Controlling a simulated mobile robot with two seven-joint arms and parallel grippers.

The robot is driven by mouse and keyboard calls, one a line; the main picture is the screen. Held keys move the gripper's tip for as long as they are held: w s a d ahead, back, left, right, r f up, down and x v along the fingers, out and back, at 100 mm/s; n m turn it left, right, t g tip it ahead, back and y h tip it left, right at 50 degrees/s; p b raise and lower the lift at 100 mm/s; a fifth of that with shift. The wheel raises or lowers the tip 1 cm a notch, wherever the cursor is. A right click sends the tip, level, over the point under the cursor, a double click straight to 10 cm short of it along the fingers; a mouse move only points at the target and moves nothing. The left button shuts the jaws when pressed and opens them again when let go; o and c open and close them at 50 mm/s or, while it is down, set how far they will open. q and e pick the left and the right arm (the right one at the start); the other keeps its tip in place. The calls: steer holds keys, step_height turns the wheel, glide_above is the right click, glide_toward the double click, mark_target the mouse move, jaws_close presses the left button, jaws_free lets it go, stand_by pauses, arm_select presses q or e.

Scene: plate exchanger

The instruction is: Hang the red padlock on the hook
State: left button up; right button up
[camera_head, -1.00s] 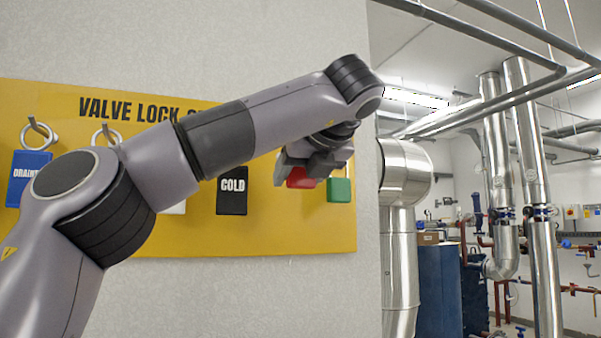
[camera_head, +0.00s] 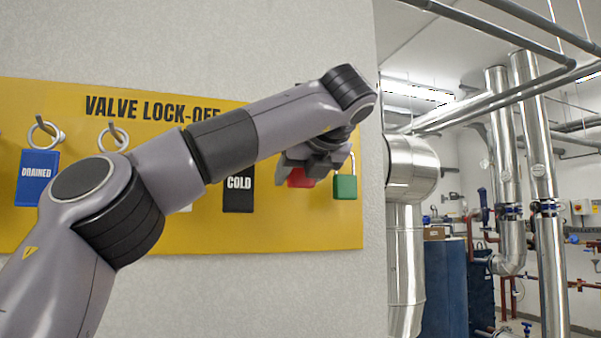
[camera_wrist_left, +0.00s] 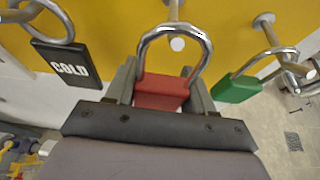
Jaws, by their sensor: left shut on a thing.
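The red padlock (camera_wrist_left: 162,92) is upright between the fingers of my left gripper (camera_wrist_left: 161,88), which is shut on its body. In the head view a bit of the red padlock (camera_head: 299,178) shows below my left gripper (camera_head: 312,168), in front of the yellow board. In the wrist view its steel shackle points up at the hook (camera_wrist_left: 176,14). The hook's round tip appears inside the shackle loop; I cannot tell whether the shackle rests on it. In the head view my gripper and arm hide this hook. My right gripper is not in view.
The green padlock (camera_head: 345,187) hangs close right of my gripper. The yellow board (camera_head: 310,232) is on the wall. Pipes stand at the right.

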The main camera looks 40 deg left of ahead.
mark_target(303, 177)
arm_select(q)
steer(key=shift+w+a, duration=0.35)
steer(key=shift+a, duration=0.25)
steer(key=shift+w+a+p, duration=0.3)
steer(key=shift+a, duration=0.35)
steer(key=shift+a, duration=0.1)
steer(key=shift+s+d+b, duration=0.25)
steer(key=shift+d+b, duration=0.05)
steer(key=shift+d, duration=0.2)
steer(key=shift+s+d+b, duration=0.2)
steer(key=shift+d+b, duration=0.05)
steer(key=shift+d, duration=0.2)
steer(key=shift+s+d+r+b, duration=0.1)
steer(key=shift+s+d+b, duration=0.3)
steer(key=shift+d, duration=0.5)
steer(key=shift+s+d+r+b, duration=0.1)
steer(key=shift+s+d+b, duration=0.2)
steer(key=shift+s+d, duration=0.45)
steer(key=shift+s+d+b, duration=0.25)
steer(key=shift+d+b, duration=0.1)
steer(key=shift+d, duration=0.75)
